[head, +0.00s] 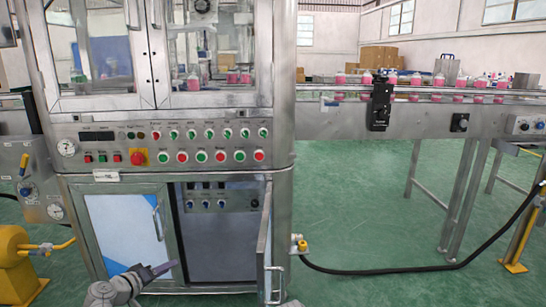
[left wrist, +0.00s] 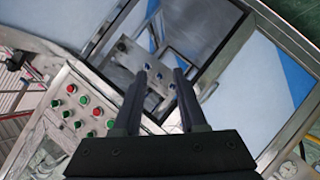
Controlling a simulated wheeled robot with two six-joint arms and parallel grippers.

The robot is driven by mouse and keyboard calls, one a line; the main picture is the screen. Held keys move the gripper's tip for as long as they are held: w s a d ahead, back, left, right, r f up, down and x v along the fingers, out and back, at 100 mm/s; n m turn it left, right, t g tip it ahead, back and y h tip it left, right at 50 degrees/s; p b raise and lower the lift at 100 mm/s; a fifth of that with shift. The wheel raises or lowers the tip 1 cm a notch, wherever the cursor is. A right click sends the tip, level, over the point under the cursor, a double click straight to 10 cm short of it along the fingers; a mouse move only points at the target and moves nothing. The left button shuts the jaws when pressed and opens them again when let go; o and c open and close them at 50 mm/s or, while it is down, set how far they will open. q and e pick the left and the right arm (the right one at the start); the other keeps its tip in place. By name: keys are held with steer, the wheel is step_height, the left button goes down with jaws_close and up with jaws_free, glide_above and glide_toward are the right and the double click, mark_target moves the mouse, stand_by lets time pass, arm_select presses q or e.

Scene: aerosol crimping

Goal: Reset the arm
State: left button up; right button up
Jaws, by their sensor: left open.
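My left gripper (head: 165,267) is low in front of the machine's lower cabinet in the head view. It points to the right, towards the open cabinet bay. In the left wrist view its two dark fingers (left wrist: 158,85) are apart with nothing between them. Beyond them are the inner panel with blue knobs (left wrist: 147,67) and the machine's button panel (left wrist: 82,112). The crimping machine's control panel (head: 180,143) has rows of green and red buttons. One lower cabinet door (head: 265,245) stands open on the right. My right gripper is not in view.
A conveyor (head: 430,115) carrying several pink bottles (head: 440,80) runs to the right. A black cable (head: 400,269) crosses the green floor. A yellow unit (head: 15,265) stands at the lower left. The floor (head: 355,210) under the conveyor is mostly clear.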

arm_select(q)
steer(key=s+d+f+m+g+h+p, duration=0.1)
steer(key=s+d+f+m+g+p, duration=0.2)
steer(key=d, duration=0.7)
steer(key=s+d+f+m+g+p, duration=0.15)
steer(key=s+d+g, duration=0.3)
steer(key=d, duration=0.55)
steer(key=s+d+m+g+y+p, duration=0.2)
steer(key=s+d+g+y, duration=0.15)
steer(key=s, duration=0.45)
steer(key=s+d+m+g+y+p, duration=0.2)
steer(key=s+d+m+y+p, duration=0.15)
steer(key=s, duration=0.35)
step_height(320, 180, up, 38)
steer(key=a+n+p, duration=0.1)
steer(key=p, duration=3.5)
steer(key=shift+p, duration=0.35)
steer(key=shift+d+f, duration=0.1)
